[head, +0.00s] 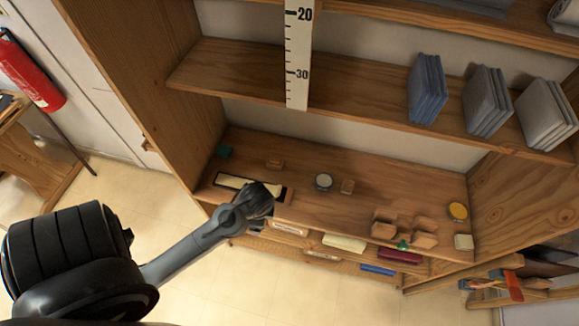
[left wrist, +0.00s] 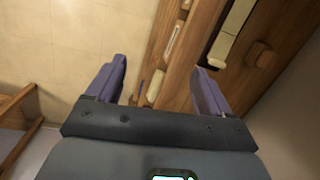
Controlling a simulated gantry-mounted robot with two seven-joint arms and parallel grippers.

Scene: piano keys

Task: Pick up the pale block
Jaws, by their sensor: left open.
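A small pale block (head: 464,242) sits at the front right end of the wooden shelf in the head view. A long pale bar (head: 236,182) lies in a dark slot near the shelf's left end; it also shows at the top of the left wrist view (left wrist: 235,25). My right gripper is not in view.
A dark red block (head: 400,256) lies on the ledge below. A ruler (head: 299,60) hangs in front of the upper shelf.

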